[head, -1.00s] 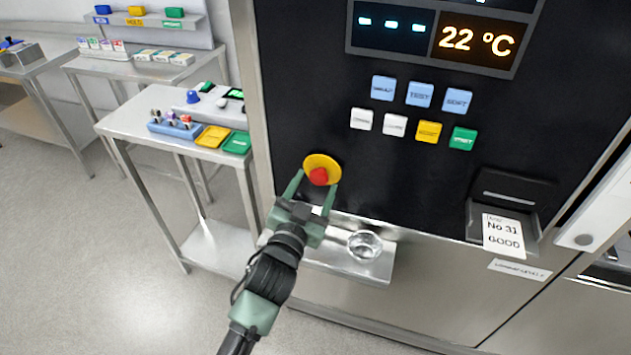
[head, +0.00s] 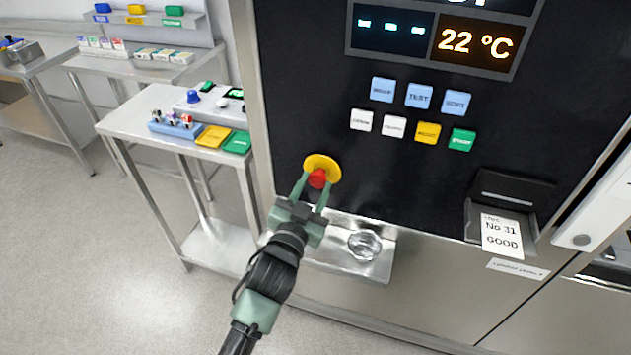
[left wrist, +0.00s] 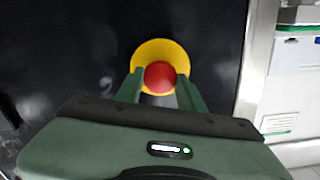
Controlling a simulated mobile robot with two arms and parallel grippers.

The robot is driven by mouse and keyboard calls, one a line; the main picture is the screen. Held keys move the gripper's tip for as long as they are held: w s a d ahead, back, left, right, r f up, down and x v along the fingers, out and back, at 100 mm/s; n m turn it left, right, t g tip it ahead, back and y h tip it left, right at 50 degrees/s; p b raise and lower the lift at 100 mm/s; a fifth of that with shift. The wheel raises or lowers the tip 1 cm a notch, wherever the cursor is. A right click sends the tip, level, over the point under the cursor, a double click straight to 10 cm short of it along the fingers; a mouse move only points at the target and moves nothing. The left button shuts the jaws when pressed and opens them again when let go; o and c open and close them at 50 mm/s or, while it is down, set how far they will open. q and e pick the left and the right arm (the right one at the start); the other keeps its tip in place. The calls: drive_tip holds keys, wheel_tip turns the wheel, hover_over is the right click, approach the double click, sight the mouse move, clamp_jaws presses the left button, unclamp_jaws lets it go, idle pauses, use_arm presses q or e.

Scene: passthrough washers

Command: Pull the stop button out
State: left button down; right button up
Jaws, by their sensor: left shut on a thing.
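The stop button is a red knob (head: 317,179) on a round yellow plate (head: 323,164), low on the left of the black machine panel (head: 400,185). My left gripper (head: 315,182) is shut on the red knob, one finger at each side. In the left wrist view the red knob (left wrist: 160,77) sits between the two green fingertips (left wrist: 160,84), with the yellow plate (left wrist: 160,56) behind it. My right gripper is not in view.
A side table (head: 150,122) with small items stands left of the machine.

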use_arm(q)
drive_tip(key=shift+f, duration=0.1)
drive_tip(key=c, duration=0.9)
unclamp_jaws()
drive_tip(key=shift+s, duration=0.15)
drive_tip(key=shift+s, duration=0.1)
drive_tip(key=shift+b+v, duration=0.8)
drive_tip(key=shift+v, duration=3.05)
